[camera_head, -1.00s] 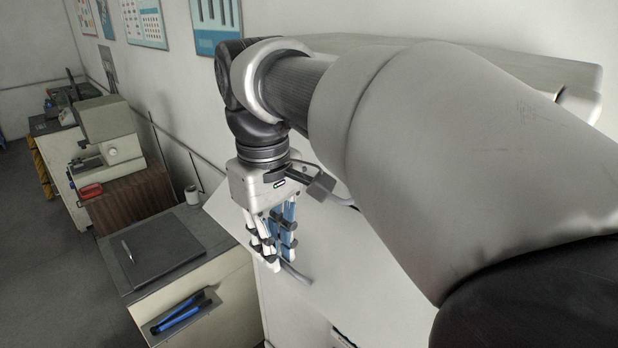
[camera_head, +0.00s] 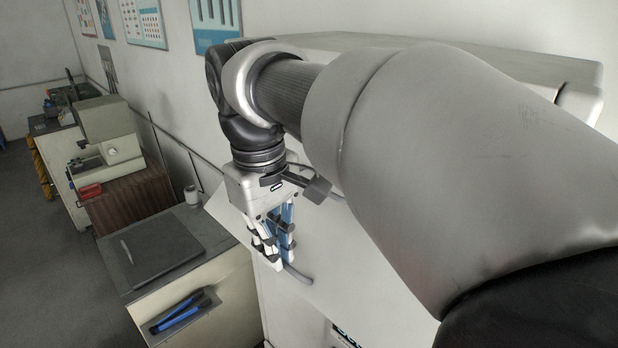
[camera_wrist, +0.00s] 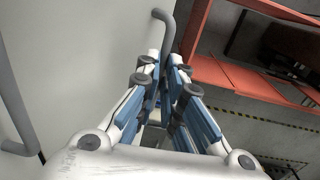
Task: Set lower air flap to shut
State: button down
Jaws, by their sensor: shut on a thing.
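A pale panel (camera_head: 345,270), which looks like the air flap, slopes out from the cabinet in the head view. Its left corner juts out beside my gripper. My gripper (camera_head: 268,256) points down at this panel with its fingers close together. It is shut on a grey bar handle (camera_head: 298,276), whose bent end sticks out past the fingertips. In the wrist view the handle (camera_wrist: 163,22) rises beyond my fingertips (camera_wrist: 164,70), beside a pale face (camera_wrist: 95,50). The grip itself is partly hidden by the fingers. My arm covers much of the panel and cabinet.
A second grey bar (camera_wrist: 14,105) shows at the left in the wrist view. A low cabinet with a dark mat (camera_head: 152,250) and a tray of blue-handled tools (camera_head: 180,312) stands left of the panel. An orange-red shelf (camera_wrist: 235,75) shows in the wrist view.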

aim_at(302, 267)
jog(key=shift+w+f+t+h+b, duration=0.1)
jog(key=shift+f+t+h+b, duration=0.25)
jog(key=shift+f+b, duration=0.4)
jog(key=w+d+f+t+h+b, duration=0.1)
jog(key=f+t+b, duration=0.1)
jog(key=b, duration=0.1)
jog(key=w+d+f+t+h+b, duration=0.1)
jog(key=f+t+h+b, duration=0.1)
jog(key=f, duration=0.1)
jog(key=w+d+f+t+h+b, duration=0.1)
jog(key=w+f+t+h+b, duration=0.1)
jog(key=b, duration=0.1)
jog(key=shift+d+f+b, duration=0.3)
jog(key=shift+f+b, duration=0.05)
jog(key=shift+w+d+f+b, duration=0.35)
jog(key=shift+w+d, duration=0.15)
jog(key=shift+w, duration=0.1)
jog(key=shift+f, duration=0.1)
jog(key=c, duration=2)
grip_release()
jog(key=shift+o, duration=1.4)
jog(key=shift+w, duration=0.15)
